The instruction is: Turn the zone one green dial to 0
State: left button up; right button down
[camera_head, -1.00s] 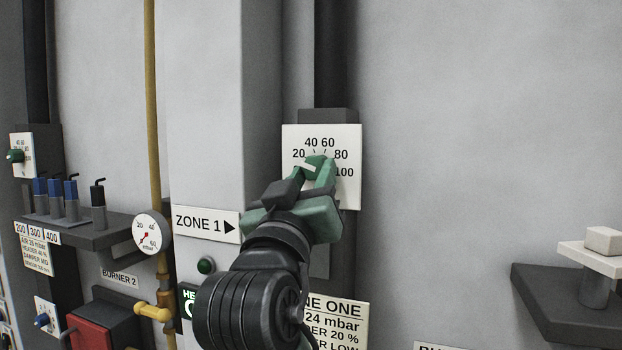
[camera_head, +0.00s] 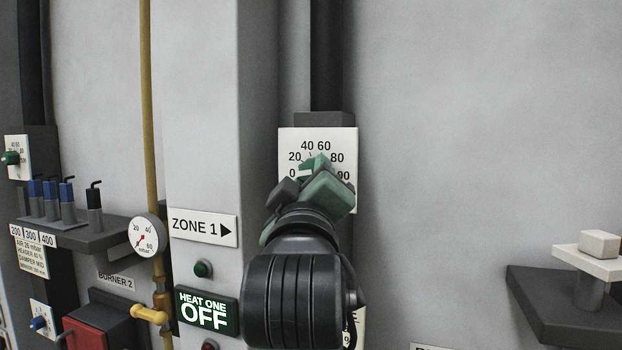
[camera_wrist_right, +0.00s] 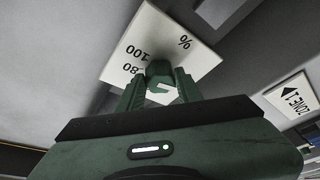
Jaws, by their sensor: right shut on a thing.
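The zone one green dial (camera_head: 316,160) sits on a white scale plate (camera_head: 346,140) marked from 0 upward. My right gripper (camera_head: 313,175) is shut on the dial, partly hiding it and the lower plate. A white pointer mark (camera_head: 305,173) shows on the dial's left side, towards the 0, though the fingers crowd it. In the right wrist view the dial (camera_wrist_right: 158,71) sits between the two fingers of my right gripper (camera_wrist_right: 160,90), below the plate's % mark. My left gripper is not in view.
The ZONE 1 sign (camera_head: 202,228) points right at this plate. A grey shelf (camera_head: 545,305) stands at right; the wall between is clear.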

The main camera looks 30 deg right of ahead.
dwell(0.3)
jog(key=c, duration=0.9)
grip_release()
jog(key=shift+c, duration=0.2)
jog(key=b+v, duration=0.4)
jog(key=v, duration=0.3)
jog(key=shift+s+a, duration=0.2)
jog(key=shift+s, duration=0.1)
jog(key=shift+f, duration=0.15)
